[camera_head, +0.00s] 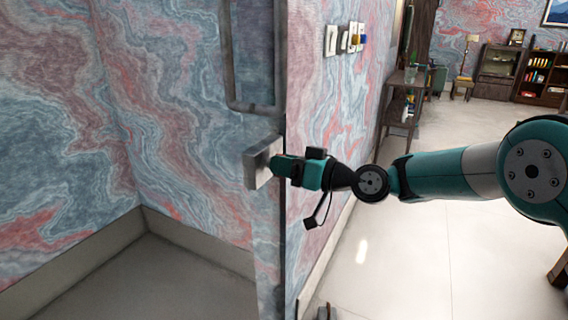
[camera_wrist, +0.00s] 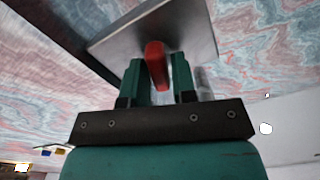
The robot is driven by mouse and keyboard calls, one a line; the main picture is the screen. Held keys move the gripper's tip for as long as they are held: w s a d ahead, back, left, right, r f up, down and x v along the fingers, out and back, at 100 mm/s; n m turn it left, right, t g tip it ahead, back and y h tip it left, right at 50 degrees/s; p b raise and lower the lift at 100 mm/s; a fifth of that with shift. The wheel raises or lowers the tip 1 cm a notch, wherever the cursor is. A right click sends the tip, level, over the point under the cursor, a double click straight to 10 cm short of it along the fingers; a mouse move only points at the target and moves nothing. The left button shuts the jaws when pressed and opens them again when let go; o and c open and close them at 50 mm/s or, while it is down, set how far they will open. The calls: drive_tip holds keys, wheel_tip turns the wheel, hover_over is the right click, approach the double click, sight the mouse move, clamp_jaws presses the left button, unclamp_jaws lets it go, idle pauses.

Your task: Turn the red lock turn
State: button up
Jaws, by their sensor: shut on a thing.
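The red lock turn (camera_wrist: 156,66) shows in the wrist view as a small red piece standing out from a grey metal plate (camera_wrist: 197,32). My gripper (camera_wrist: 157,74) is shut on it, with one teal finger on each side. In the head view my gripper (camera_head: 277,166) reaches left to the metal lock box (camera_head: 258,163) at the edge of the glass door. The red turn is hidden there behind the fingers and the lock box.
A grey metal handle (camera_head: 232,60) stands above the lock on the door. Wall switches (camera_head: 331,40) are on the marbled wall behind. A dark side table (camera_head: 405,78) stands farther back. The pale floor (camera_head: 400,250) below my arm is mostly clear.

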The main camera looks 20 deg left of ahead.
drive_tip(key=m+p, duration=0.1)
drive_tip(key=m, duration=0.2)
drive_tip(key=shift+w+r+m, duration=0.1)
drive_tip(key=shift+m, duration=0.3)
drive_tip(key=m+p, duration=0.1)
drive_tip(key=m, duration=0.2)
drive_tip(key=shift+m, duration=0.3)
drive_tip(key=m+p, duration=0.2)
drive_tip(key=m, duration=0.2)
drive_tip(key=shift+w, duration=0.1)
drive_tip(key=shift+f+m+p, duration=0.25)
drive_tip(key=shift+m+p, duration=0.35)
drive_tip(key=shift+m, duration=1)
drive_tip(key=o, duration=0.9)
drive_tip(key=shift+d, duration=0.15)
